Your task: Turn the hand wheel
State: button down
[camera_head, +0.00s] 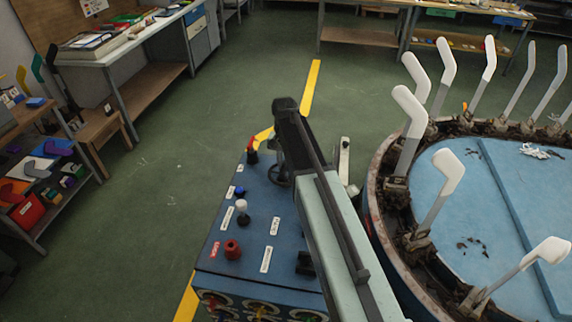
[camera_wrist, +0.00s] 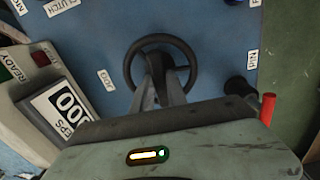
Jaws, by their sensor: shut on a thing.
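The hand wheel is a black ring on the blue control panel. In the wrist view the hand wheel (camera_wrist: 194,66) faces me, and my gripper (camera_wrist: 165,62) reaches into its middle. My gripper is shut on the wheel at its hub or spokes; the fingers hide the exact contact. In the head view my gripper (camera_head: 281,155) is partly hidden by my forearm and points down at the hand wheel (camera_head: 272,174), which shows only in part. The wheel's lower rim is hidden by the fingers in the wrist view.
A red-handled lever (camera_head: 252,146) stands close beside the wheel. A white-topped lever (camera_head: 242,206) and a red button (camera_head: 232,249) are nearer on the panel. A numeric display (camera_wrist: 66,108) is left of the wheel. The round machine (camera_head: 372,190) with white sock forms stands right.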

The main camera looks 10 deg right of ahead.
jog(key=m, duration=0.5)
jog(key=shift+d+m, duration=0.1)
jog(key=shift+m, duration=0.2)
jog(key=m, duration=0.5)
jog(key=shift+s+m, duration=0.1)
jog(key=shift+m, duration=0.2)
dwell(0.3)
jog(key=c, duration=1.3)
grip_release()
